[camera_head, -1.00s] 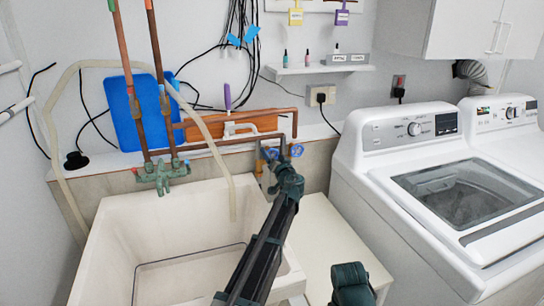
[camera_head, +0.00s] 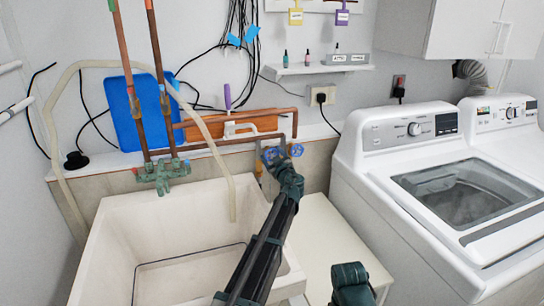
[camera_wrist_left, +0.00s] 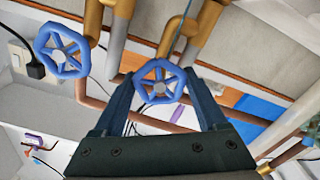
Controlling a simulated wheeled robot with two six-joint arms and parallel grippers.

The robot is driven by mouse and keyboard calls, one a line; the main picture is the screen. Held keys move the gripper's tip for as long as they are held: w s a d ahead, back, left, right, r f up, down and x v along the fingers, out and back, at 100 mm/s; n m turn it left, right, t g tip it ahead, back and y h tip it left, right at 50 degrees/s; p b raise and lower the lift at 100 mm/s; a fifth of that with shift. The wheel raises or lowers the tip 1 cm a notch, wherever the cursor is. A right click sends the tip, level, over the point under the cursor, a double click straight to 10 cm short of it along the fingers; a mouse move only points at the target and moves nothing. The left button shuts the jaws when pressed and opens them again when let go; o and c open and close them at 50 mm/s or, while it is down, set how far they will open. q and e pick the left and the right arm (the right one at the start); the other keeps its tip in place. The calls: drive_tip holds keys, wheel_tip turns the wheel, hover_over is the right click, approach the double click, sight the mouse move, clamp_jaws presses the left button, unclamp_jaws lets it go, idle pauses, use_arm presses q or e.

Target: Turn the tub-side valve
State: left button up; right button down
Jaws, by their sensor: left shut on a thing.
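Two blue valve wheels sit on pipes low on the back wall, right of the tub (camera_head: 110,225). The tub-side valve (camera_head: 270,155) is the left one in the head view. In the left wrist view the tub-side valve (camera_wrist_left: 159,82) lies between the fingers of my left gripper (camera_wrist_left: 157,90), which is shut on it. My left gripper (camera_head: 279,162) partly covers that valve in the head view. The other blue valve (camera_head: 297,150) is just to the right; in the wrist view it (camera_wrist_left: 62,52) is at the upper left, free.
A white washer (camera_head: 360,190) stands to the right. A low cream surface (camera_head: 318,235) lies between tub and washer. Copper pipes run above the valves.

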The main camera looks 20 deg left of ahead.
use_arm(q)
drive_tip(key=n, duration=0.5)
drive_tip(key=shift+s+n, duration=0.15)
drive_tip(key=shift+n, duration=0.15)
drive_tip(key=n, duration=0.4)
drive_tip(key=shift+n, duration=0.4)
drive_tip(key=o, duration=1.3)
drive_tip(key=v, duration=1.3)
drive_tip(key=shift+s+d, duration=0.25)
drive_tip(key=shift+d, duration=0.05)
